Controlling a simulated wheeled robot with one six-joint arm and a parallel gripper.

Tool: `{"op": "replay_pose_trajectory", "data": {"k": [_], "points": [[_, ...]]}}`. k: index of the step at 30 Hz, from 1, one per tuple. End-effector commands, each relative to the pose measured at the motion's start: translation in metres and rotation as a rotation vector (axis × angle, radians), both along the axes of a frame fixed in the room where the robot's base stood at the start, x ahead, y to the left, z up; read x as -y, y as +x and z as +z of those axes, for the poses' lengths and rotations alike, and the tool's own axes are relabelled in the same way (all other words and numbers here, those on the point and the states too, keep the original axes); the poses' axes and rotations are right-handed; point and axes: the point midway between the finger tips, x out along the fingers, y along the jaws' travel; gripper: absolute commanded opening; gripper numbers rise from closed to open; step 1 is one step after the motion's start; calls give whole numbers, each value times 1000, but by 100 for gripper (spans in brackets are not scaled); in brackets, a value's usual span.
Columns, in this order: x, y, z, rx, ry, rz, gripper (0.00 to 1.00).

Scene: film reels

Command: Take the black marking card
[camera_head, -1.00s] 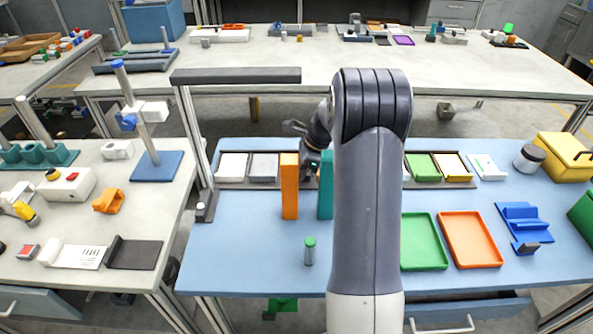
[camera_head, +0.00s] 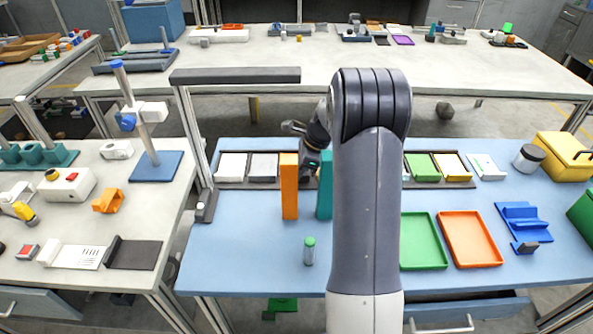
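I cannot make out a black marking card. A dark rack (camera_head: 283,184) at the back of the blue table holds a white card (camera_head: 232,166) and a grey card (camera_head: 264,166). Its right part holds a green card (camera_head: 422,167) and a yellow card (camera_head: 453,166). My arm and two upright blocks hide its middle. My gripper (camera_head: 308,172) is small and dark, over the rack's middle between the orange block (camera_head: 289,187) and the teal block (camera_head: 325,185). Its fingertips are largely hidden, so neither its opening nor anything in it can be read.
A green-capped vial (camera_head: 309,252) stands in front of the blocks. A green tray (camera_head: 424,242) and an orange tray (camera_head: 470,240) lie right of my arm. A grey overhead bar (camera_head: 236,76) on a post stands at the left. The blue table's front left is clear.

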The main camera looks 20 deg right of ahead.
Motion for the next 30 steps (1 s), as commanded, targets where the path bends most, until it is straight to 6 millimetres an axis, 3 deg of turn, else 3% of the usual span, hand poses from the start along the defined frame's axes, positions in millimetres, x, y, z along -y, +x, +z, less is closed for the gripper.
{"op": "replay_pose_trajectory", "data": {"k": [5,18,23,30], "points": [[0,0,8,2,-1,0,0],[0,1,87,3,-1,1,0],[0,1,99,1,0,0,0],[0,1,100,1,0,0,0]]}}
